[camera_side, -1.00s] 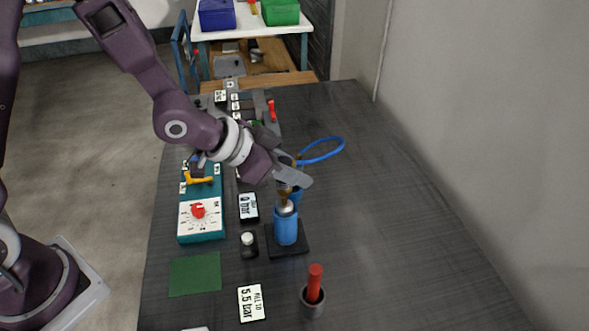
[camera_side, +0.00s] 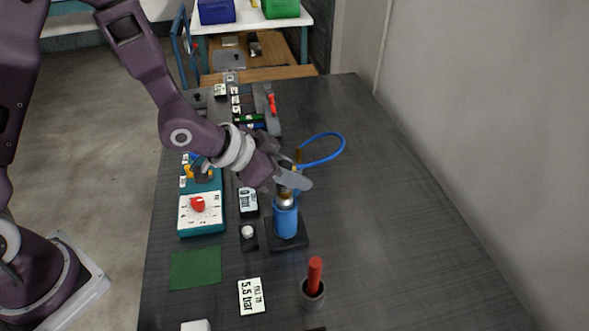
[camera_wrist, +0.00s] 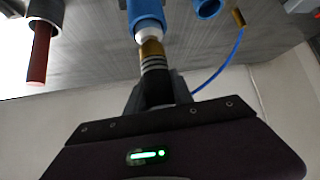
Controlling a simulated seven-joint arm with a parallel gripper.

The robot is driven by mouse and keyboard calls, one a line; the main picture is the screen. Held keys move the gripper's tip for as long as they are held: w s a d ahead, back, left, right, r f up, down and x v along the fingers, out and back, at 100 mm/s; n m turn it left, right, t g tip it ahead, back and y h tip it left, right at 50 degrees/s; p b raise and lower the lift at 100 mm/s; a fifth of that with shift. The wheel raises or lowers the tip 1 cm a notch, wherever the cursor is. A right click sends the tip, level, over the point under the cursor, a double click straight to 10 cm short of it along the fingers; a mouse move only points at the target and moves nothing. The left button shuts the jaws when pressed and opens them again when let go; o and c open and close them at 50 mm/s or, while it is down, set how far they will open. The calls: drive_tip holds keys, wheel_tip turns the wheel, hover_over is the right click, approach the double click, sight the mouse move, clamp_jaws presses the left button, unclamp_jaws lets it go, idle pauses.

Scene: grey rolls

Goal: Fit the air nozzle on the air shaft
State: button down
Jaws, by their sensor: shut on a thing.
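My gripper (camera_side: 296,181) is shut on a brass-tipped piece with a ridged grey body, which I take for the air nozzle (camera_wrist: 152,50). It is right above a blue upright cylinder (camera_side: 285,220) with a pale shoulder, which I take for the air shaft; the cylinder also shows in the wrist view (camera_wrist: 145,10). The nozzle's brass end meets or nearly meets the cylinder's pale top, roughly in line with it. I cannot tell whether it is seated. The fingers hide the nozzle's upper part in the side view.
A blue hose (camera_side: 325,160) with a brass end loops behind the gripper. A red rod stands in a grey cup (camera_side: 313,294) at the front. A teal dial box (camera_side: 200,212), small display (camera_side: 248,202) and green mat (camera_side: 195,268) lie left. The table's right side is clear.

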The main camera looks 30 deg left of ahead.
drive_tip(key=shift+f, duration=0.4)
drive_tip(key=c, duration=1)
unclamp_jaws()
drive_tip(key=v, duration=0.7)
drive_tip(key=shift+a+r, duration=0.1)
drive_tip(key=s+a+r+n+y, duration=0.2)
drive_tip(key=s+a+r+y, duration=0.15)
drive_tip(key=a+r, duration=0.4)
drive_tip(key=s+a+r+n, duration=0.1)
drive_tip(key=s+r, duration=0.1)
drive_tip(key=s, duration=0.4)
drive_tip(key=s+a+r+n+g+y, duration=0.1)
drive_tip(key=s+a+r+n, duration=0.1)
drive_tip(key=s, duration=0.4)
drive_tip(key=s+a+r+n+g, duration=0.1)
drive_tip(key=s, duration=0.5)
drive_tip(key=shift+a+r+n+y, duration=0.2)
drive_tip(key=shift+r+n+y, duration=0.15)
drive_tip(key=shift+r+n, duration=0.05)
